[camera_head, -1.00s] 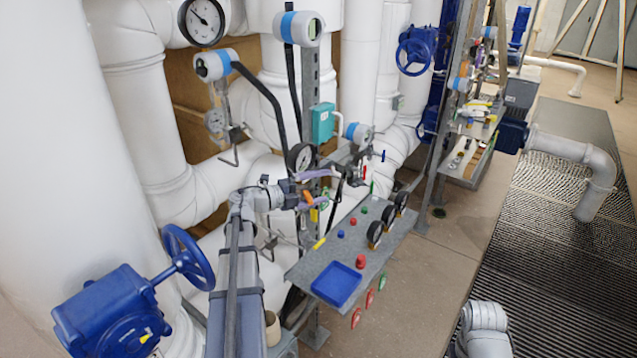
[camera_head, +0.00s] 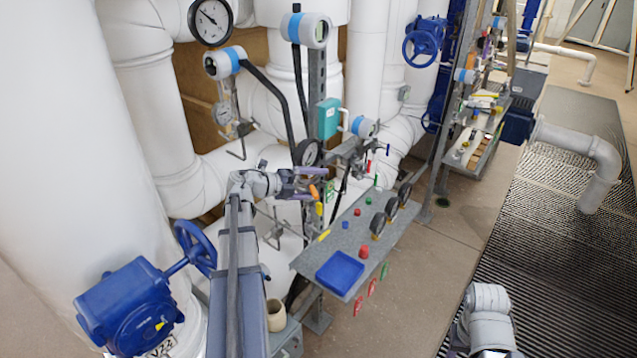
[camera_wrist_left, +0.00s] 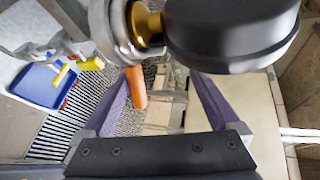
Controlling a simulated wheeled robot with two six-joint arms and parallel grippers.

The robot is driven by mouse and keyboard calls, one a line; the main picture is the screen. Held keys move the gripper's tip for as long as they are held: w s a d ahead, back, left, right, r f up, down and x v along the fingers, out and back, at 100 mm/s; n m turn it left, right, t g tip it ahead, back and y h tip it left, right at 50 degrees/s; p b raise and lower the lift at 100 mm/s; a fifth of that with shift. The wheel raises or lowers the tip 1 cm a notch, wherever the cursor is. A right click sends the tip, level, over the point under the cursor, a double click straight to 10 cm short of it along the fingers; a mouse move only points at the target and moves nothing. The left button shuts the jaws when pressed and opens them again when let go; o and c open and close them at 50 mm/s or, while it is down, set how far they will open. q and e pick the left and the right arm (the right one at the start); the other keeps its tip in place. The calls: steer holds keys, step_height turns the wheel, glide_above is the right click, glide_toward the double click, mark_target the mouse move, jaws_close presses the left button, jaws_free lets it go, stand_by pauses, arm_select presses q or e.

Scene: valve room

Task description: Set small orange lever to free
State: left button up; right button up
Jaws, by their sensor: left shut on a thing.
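The small orange lever (camera_head: 314,192) is on the pipework behind the grey panel shelf. In the left wrist view the orange lever (camera_wrist_left: 135,88) is a short stick slanting down from a grey fitting with a brass neck. My left gripper (camera_head: 318,178) has purple fingers and is at the lever. In the wrist view its fingers stand on either side of the orange lever, and I take it as shut on it. The contact itself is not clearly seen. My right arm (camera_head: 488,320) shows at the bottom, but its gripper is out of view.
A black round gauge (camera_wrist_left: 232,35) is close above the fingers in the wrist view. The grey shelf (camera_head: 335,240) carries a blue tray (camera_head: 340,272), knobs and small gauges. A yellow lever (camera_head: 319,208) hangs just below. A blue handwheel valve (camera_head: 130,300) stands at the lower left.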

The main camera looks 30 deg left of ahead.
arm_select(q)
steer(key=shift+s+a+r, duration=0.1)
steer(key=shift+s+a, duration=0.15)
steer(key=shift+s, duration=0.45)
steer(key=shift+s+a+r, duration=0.1)
steer(key=shift+s+a, duration=0.15)
steer(key=shift+s, duration=0.4)
steer(key=shift+c, duration=0.2)
steer(key=shift+s+a, duration=0.35)
steer(key=shift+s, duration=0.3)
steer(key=shift+s+a, duration=0.35)
steer(key=shift+s, duration=0.35)
steer(key=shift+s+a, duration=0.35)
steer(key=shift+s, duration=0.3)
